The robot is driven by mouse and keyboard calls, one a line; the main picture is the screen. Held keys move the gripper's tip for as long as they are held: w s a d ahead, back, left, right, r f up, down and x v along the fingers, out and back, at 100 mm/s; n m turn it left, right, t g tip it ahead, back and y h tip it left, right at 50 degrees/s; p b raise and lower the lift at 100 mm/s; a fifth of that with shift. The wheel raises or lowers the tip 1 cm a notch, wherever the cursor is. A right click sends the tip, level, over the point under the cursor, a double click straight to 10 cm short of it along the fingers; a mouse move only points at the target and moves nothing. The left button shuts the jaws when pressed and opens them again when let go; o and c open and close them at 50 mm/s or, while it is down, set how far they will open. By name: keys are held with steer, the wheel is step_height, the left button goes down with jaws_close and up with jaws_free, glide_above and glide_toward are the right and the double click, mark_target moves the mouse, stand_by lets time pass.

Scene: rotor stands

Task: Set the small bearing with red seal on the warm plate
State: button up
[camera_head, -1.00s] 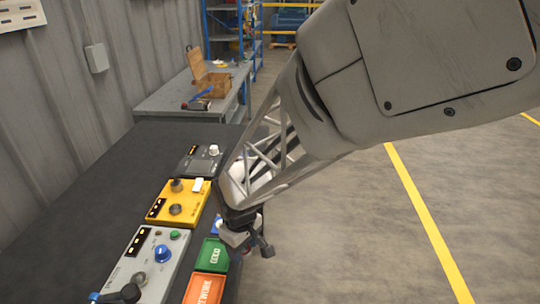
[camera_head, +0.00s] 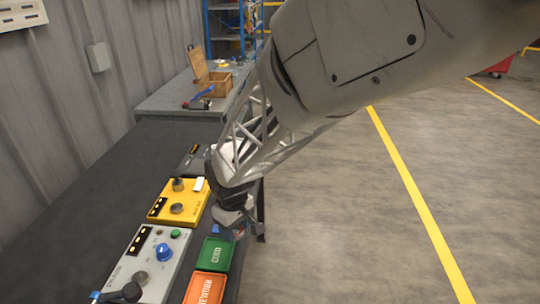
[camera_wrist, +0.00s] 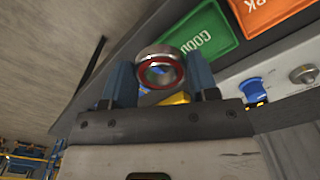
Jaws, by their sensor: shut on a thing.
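The small bearing with the red seal (camera_wrist: 159,69) shows in the wrist view as a steel ring with a red face, held between my blue fingertips. My gripper (camera_wrist: 161,75) is shut on it. In the head view my gripper (camera_head: 237,228) hangs just above the green tray, at the right edge of the dark bench; the bearing is hard to make out there. No plate is labelled as warm. A dark unit (camera_head: 194,153) at the back is mostly hidden by my arm; I cannot tell whether it is the warm plate.
A yellow unit (camera_head: 181,203) with knobs and a grey unit (camera_head: 150,262) with a blue knob stand on the bench (camera_head: 85,215). The green GOOD tray (camera_head: 215,253) and orange REWORK tray (camera_head: 206,288) lie to their right. The left part of the bench is clear.

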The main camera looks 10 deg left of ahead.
steer(key=w+a+r, duration=0.1)
steer(key=w+a, duration=0.6)
steer(key=w, duration=0.5)
steer(key=w+a+r, duration=0.2)
steer(key=w+a, duration=0.5)
steer(key=w, duration=0.5)
steer(key=w+a+r, duration=0.2)
steer(key=w+a, duration=0.5)
steer(key=w, duration=0.5)
steer(key=shift+a+r, duration=0.15)
steer(key=shift+a, duration=0.2)
steer(key=shift+f, duration=0.2)
steer(key=shift+f, duration=2.25)
steer(key=shift+s+f, duration=0.1)
steer(key=shift+f, duration=1.6)
